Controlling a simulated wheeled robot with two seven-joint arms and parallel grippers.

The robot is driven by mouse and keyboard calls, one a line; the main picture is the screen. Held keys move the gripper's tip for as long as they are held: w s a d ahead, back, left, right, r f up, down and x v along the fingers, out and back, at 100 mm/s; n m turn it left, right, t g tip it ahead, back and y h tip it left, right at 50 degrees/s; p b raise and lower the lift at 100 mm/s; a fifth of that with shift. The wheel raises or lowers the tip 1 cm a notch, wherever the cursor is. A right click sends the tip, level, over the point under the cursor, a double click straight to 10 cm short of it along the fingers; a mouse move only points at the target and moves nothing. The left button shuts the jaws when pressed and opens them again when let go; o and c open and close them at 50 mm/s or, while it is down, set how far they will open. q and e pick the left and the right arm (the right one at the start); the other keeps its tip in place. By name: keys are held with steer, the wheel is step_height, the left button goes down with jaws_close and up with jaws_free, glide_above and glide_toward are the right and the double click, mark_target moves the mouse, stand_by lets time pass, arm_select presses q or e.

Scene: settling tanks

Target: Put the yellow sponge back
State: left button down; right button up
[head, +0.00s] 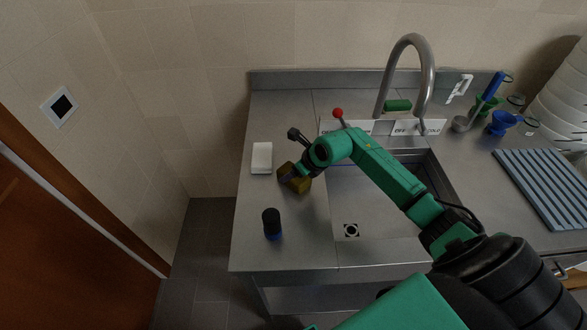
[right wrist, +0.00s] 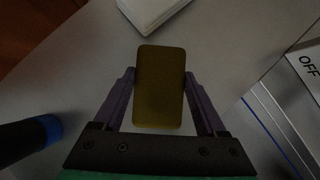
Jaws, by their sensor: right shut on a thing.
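The yellow sponge (head: 296,183) is a dark yellow block at the left side of the steel counter, between the white block and the sink. In the right wrist view the sponge (right wrist: 160,88) sits between the two fingers. My right gripper (head: 290,176) is shut on it; in the right wrist view the gripper (right wrist: 160,100) has a finger against each side. I cannot tell whether the sponge touches the counter. My left gripper is not in view.
A white block (head: 262,158) lies just behind and left of the sponge. A dark bottle with a blue band (head: 271,223) stands in front. The sink (head: 375,205) is to the right, with a tall tap (head: 428,75) and a green sponge (head: 398,105) behind. A ribbed blue-grey mat (head: 545,185) lies farther right.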

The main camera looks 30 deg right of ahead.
steer(key=o, duration=1.1)
steer(key=shift+w, duration=0.1)
steer(key=shift+o, duration=0.2)
steer(key=shift+r, duration=0.2)
steer(key=b+v, duration=0.3)
steer(key=v, duration=0.8)
steer(key=shift+s+r, duration=0.25)
steer(key=shift+s, duration=0.05)
